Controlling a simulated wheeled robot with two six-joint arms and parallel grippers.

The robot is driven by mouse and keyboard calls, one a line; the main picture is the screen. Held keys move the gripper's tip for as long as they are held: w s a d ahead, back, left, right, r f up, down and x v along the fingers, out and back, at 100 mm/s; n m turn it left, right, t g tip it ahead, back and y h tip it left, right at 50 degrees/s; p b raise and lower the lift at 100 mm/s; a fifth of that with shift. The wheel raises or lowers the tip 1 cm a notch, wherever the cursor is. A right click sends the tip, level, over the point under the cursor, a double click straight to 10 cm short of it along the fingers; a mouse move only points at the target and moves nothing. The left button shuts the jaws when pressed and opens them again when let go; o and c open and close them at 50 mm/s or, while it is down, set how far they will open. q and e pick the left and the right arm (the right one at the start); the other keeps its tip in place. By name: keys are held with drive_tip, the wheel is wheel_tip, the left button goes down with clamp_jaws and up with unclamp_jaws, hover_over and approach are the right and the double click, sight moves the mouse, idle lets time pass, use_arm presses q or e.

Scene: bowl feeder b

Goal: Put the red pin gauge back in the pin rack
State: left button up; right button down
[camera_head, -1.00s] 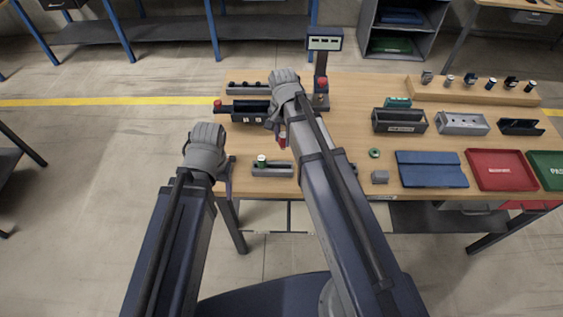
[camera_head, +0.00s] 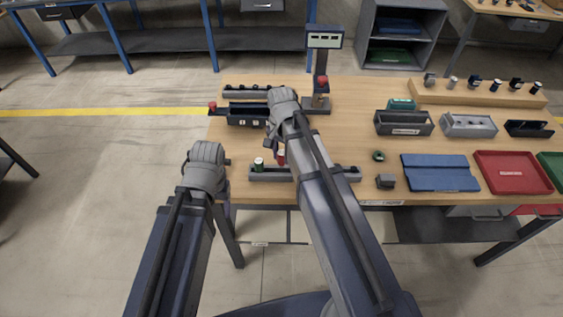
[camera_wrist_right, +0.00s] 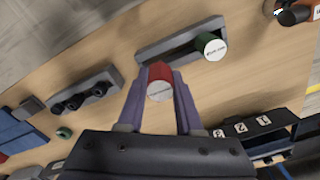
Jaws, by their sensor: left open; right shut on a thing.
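My right gripper (camera_head: 279,146) is shut on the red pin gauge (camera_head: 281,153) and holds it just above or behind the grey pin rack (camera_head: 270,174). In the right wrist view the red pin gauge (camera_wrist_right: 160,82) sits between the two fingers, beside the near end of the rack (camera_wrist_right: 158,50). I cannot tell whether it touches the rack. A green pin gauge (camera_head: 259,164) stands in the rack's left part. My right arm hides the rack's right end in the head view. My left gripper (camera_head: 226,180) is open and empty at the table's front left edge.
A second grey holder with dark pieces (camera_wrist_right: 78,98) lies past the rack. A green ring (camera_head: 378,156), a grey block (camera_head: 385,181) and a blue mat (camera_head: 440,173) lie to the right. A dark bin (camera_head: 248,112) and a gauge stand (camera_head: 321,75) are behind my right gripper.

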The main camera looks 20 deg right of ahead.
sight(282, 161)
use_arm(q)
drive_tip(key=shift+f+b, duration=0.4)
drive_tip(key=shift+f, duration=0.5)
use_arm(e)
drive_tip(key=shift+f, duration=0.95)
drive_tip(key=shift+f+b, duration=0.6)
drive_tip(key=shift+b, duration=0.05)
drive_tip(key=c, duration=0.6)
unclamp_jaws()
use_arm(q)
drive_tip(key=shift+f, duration=0.6)
drive_tip(key=shift+r, duration=0.2)
use_arm(e)
drive_tip(key=shift+r, duration=0.2)
